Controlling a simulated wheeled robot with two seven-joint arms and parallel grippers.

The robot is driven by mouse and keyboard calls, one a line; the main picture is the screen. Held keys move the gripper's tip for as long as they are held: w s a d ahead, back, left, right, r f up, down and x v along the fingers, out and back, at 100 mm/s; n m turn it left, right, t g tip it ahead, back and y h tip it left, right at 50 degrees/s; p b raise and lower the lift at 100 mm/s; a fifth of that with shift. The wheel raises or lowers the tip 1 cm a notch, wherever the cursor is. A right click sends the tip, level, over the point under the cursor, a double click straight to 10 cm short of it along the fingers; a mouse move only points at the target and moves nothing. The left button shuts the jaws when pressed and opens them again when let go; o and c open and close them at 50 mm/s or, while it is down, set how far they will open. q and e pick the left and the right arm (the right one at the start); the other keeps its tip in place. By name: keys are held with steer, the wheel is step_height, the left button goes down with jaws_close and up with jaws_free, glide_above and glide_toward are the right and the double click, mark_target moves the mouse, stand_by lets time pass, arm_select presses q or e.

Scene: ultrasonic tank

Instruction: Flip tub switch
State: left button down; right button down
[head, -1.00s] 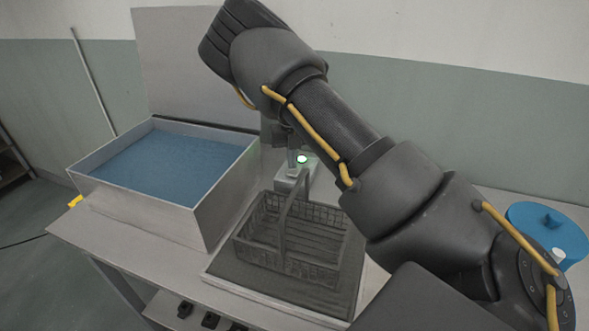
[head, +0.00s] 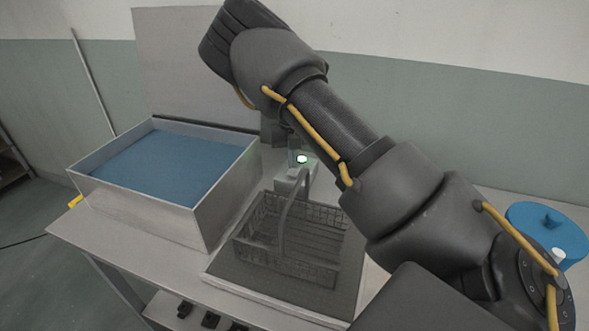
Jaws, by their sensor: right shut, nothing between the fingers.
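The tub (head: 190,214) is a grey open box of blue liquid at the left of the table. A small light-grey switch box (head: 291,181) with a lit green-white light (head: 302,159) stands right of the tub, behind the basket. My right arm reaches across from the lower right. My right gripper (head: 291,157) points down at the switch box, shut and empty; the arm hides part of it. Whether it touches the switch cannot be told. My left gripper is not in view.
A dark wire basket (head: 338,262) with a raised handle stands on a dark mat (head: 225,268) in front of the switch box. A blue lid with a knob (head: 530,212) lies at the right. A grey panel stands behind the tub.

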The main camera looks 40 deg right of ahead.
mark_target(292, 172)
steer(key=shift+f+b, duration=0.45)
steer(key=shift+f, duration=0.5)
stand_by(0.6)
steer(key=shift+r+p, duration=0.75)
step_height(292, 172, up, 6)
steer(key=p, duration=0.4)
steer(key=shift+f+p, duration=0.2)
steer(key=shift+p, duration=0.1)
steer(key=shift+f, duration=0.1)
